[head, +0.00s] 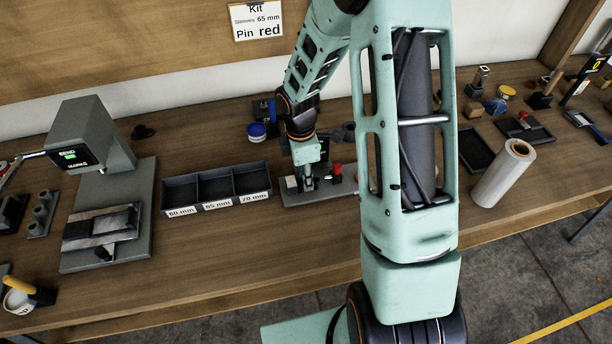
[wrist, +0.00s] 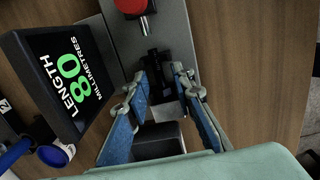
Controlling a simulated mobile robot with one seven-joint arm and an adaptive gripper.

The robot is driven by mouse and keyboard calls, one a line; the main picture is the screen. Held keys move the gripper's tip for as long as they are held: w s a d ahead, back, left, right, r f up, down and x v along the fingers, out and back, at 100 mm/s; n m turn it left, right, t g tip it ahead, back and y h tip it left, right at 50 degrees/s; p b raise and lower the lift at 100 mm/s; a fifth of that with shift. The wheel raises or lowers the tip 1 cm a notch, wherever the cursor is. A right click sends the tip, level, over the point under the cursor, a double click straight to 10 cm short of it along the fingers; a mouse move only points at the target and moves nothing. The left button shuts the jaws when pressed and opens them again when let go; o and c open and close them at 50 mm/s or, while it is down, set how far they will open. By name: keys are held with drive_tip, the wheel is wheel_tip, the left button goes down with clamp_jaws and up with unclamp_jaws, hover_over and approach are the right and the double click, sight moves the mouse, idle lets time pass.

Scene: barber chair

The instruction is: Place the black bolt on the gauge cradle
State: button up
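My gripper (wrist: 164,92) points down over the gauge, its blue-padded fingers apart, with dark parts between and just beyond the tips. In the head view my gripper (head: 305,184) is low over the gauge's grey base (head: 339,190). A black piece (wrist: 155,66) stands on the base by the fingertips; I cannot tell the black bolt from the black cradle there. The gauge display (wrist: 62,80) reads "LENGTH 80 MILLIMETRES". A red knob (wrist: 130,6) sits at the gauge's far end, also seen in the head view (head: 337,169). A pale block lies between the fingers, lower in the wrist view.
A three-compartment tray (head: 217,188), labelled 60, 65 and 70 mm, stands left of the gauge. A grey press-like machine (head: 92,137) is farther left. A blue-lidded tub (head: 257,131) stands behind. A white roll (head: 503,172) and dark trays are at right.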

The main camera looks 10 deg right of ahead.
wheel_tip(320, 180, up, 12)
drive_tip(key=shift+s+a+r+p, duration=0.15)
drive_tip(key=shift+a+r+p, duration=0.05)
drive_tip(key=shift+a+p, duration=0.25)
idle(0.7)
